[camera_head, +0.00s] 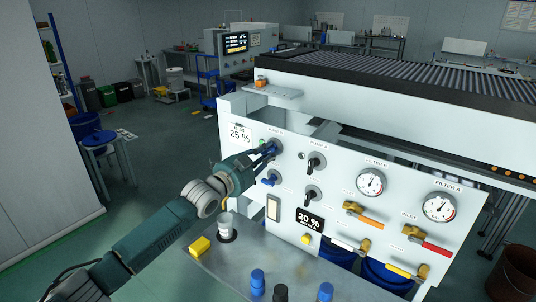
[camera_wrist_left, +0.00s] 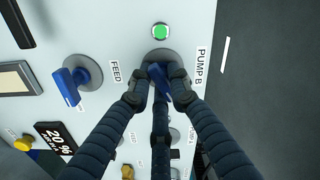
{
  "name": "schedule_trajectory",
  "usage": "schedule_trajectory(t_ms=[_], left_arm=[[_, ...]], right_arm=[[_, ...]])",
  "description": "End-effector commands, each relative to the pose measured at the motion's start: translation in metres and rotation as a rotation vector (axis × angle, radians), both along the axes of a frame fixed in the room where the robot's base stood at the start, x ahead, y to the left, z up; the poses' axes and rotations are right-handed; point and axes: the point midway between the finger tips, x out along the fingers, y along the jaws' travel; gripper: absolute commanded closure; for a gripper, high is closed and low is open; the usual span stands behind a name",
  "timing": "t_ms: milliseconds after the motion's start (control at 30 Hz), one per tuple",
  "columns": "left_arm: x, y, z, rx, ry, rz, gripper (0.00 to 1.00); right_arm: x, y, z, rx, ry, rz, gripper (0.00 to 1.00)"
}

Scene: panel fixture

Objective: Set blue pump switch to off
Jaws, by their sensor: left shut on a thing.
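The blue pump switch (camera_wrist_left: 160,82) is a blue knob on a round grey plate, next to the label PUMP B. My left gripper (camera_wrist_left: 160,75) is shut on this knob, with its dark fingers on both sides of it. In the head view the left gripper (camera_head: 270,150) reaches the upper left of the white panel (camera_head: 335,195), and the fingers largely hide the knob. A green light (camera_wrist_left: 160,31) is lit beside the switch's plate. The switch's exact setting is hard to read. My right gripper is not in view.
A second blue knob (camera_wrist_left: 70,84), by the label FEED, sits close by. Black knobs (camera_head: 315,163), gauges (camera_head: 370,182) and valve handles (camera_head: 365,218) are to the right. A shelf below holds a metal cup (camera_head: 227,228), a yellow block (camera_head: 200,247) and bottles (camera_head: 257,281).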

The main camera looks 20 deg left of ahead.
Motion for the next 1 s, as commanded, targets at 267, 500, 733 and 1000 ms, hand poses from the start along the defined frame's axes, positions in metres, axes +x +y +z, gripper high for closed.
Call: schedule_trajectory(t_ms=[267,500,733,1000], left_arm=[[-0.0009,-0.0017,-0.0041,-0.245,0.098,0.000,1.00],[-0.0012,-0.0024,-0.0038,-0.460,0.176,0.001,1.00],[-0.0016,-0.0036,-0.0035,-0.664,0.251,0.001,1.00],[-0.0017,-0.0039,-0.0027,-0.860,0.323,0.001,1.00]], right_arm=[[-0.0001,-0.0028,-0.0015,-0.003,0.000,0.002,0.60],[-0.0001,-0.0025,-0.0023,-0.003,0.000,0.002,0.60],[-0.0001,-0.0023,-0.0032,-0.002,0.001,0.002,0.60],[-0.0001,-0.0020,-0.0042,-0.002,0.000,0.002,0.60]])
